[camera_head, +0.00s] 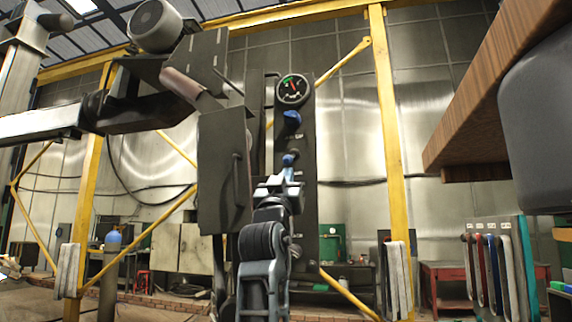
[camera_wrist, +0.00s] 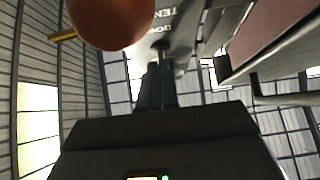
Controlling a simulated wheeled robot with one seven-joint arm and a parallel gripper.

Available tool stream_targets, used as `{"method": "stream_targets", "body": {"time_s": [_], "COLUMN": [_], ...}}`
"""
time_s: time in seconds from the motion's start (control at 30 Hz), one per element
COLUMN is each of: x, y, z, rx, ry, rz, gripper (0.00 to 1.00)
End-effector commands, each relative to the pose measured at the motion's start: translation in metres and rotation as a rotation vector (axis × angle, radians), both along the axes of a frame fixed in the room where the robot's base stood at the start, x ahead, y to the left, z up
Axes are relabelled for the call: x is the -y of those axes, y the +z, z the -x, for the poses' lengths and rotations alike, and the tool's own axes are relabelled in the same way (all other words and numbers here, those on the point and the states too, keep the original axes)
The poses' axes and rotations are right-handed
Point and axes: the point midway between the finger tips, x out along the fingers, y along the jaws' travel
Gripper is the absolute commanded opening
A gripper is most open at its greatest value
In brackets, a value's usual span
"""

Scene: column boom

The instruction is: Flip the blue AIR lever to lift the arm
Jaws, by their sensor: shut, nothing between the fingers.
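The blue lever (camera_head: 292,118) sits on a dark upright panel (camera_head: 308,190), just below a round gauge (camera_head: 293,89). My gripper (camera_head: 288,161) points up in front of the panel, below the blue lever and apart from it in the picture. Its narrow fingers (camera_wrist: 155,88) are together and hold nothing. In the wrist view they point toward a small metal stem on a plate with partly readable white lettering (camera_wrist: 165,25). I cannot tell whether they touch it. The blue lever cannot be made out in the wrist view.
A reddish-brown ball knob (camera_wrist: 112,18) is close at the upper left of the wrist view. A dark box (camera_head: 224,170) with a handle stands left of the panel. Yellow posts (camera_head: 392,150) flank it. A wooden overhang (camera_head: 500,85) juts in at the upper right.

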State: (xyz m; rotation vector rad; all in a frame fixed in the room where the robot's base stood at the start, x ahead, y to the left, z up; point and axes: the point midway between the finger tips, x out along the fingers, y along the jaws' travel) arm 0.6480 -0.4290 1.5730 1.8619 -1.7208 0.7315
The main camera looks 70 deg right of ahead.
Motion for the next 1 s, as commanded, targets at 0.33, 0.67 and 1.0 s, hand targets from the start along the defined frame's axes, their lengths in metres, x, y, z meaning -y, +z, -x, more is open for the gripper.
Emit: {"method": "stream_targets", "body": {"time_s": [0.33,0.67,1.0], "x": [0.0,0.0,0.0], "y": [0.015,0.026,0.038], "z": [0.001,0.001,0.0], "rx": [0.003,0.002,0.002], "ry": [0.0,0.001,0.001], "rz": [0.003,0.002,0.002], "gripper": [0.0,0.0,0.0]}}
